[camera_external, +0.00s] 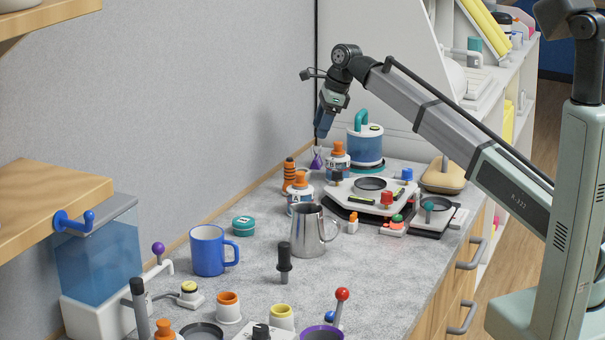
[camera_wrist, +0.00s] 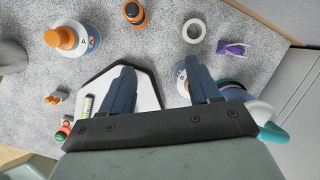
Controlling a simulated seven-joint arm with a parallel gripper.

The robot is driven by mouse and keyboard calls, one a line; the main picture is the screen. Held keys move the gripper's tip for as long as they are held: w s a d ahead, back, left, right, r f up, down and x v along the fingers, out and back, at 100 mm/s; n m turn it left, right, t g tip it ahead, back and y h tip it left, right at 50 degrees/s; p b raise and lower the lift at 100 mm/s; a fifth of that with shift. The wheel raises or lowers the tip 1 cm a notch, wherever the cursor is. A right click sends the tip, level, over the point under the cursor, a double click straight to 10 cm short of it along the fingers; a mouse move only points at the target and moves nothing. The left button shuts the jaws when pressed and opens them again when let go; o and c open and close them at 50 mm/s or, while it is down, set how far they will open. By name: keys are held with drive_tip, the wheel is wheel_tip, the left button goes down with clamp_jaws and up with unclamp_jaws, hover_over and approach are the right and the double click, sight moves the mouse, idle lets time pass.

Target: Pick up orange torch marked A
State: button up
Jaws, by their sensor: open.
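An orange object with dark bands (camera_external: 289,173), which looks like the torch, stands upright near the wall in the external view. In the wrist view an orange and black object (camera_wrist: 134,12), apparently the same one, is cut by the top edge, beyond my fingers. I cannot read a letter on it. My gripper (camera_external: 323,128) is open, points down and hangs above the back of the counter, to the torch's right. In the wrist view its two fingers (camera_wrist: 163,82) are apart with nothing held between them.
An orange-capped bottle (camera_external: 300,193) stands beside the torch; another (camera_external: 337,163) is below my gripper. A white device (camera_external: 365,194), a blue-bodied canister (camera_external: 366,146), a steel jug (camera_external: 309,232) and a purple item (camera_external: 316,160) are close. Open counter lies nearer the front edge.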

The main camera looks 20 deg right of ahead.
drive_tip(key=s+a+m+y, duration=0.1)
drive_tip(key=s+a, duration=0.1)
drive_tip(key=a, duration=0.3)
approach(287, 186)
drive_tip(key=w+a+f, duration=0.1)
drive_tip(key=f, duration=0.1)
drive_tip(key=w+a+f, duration=0.1)
drive_tip(key=f, duration=0.1)
drive_tip(key=w+a+f, duration=0.1)
drive_tip(key=f, duration=0.1)
drive_tip(key=shift+a, duration=0.1)
drive_tip(key=shift+r, duration=0.1)
drive_tip(key=c, duration=1.1)
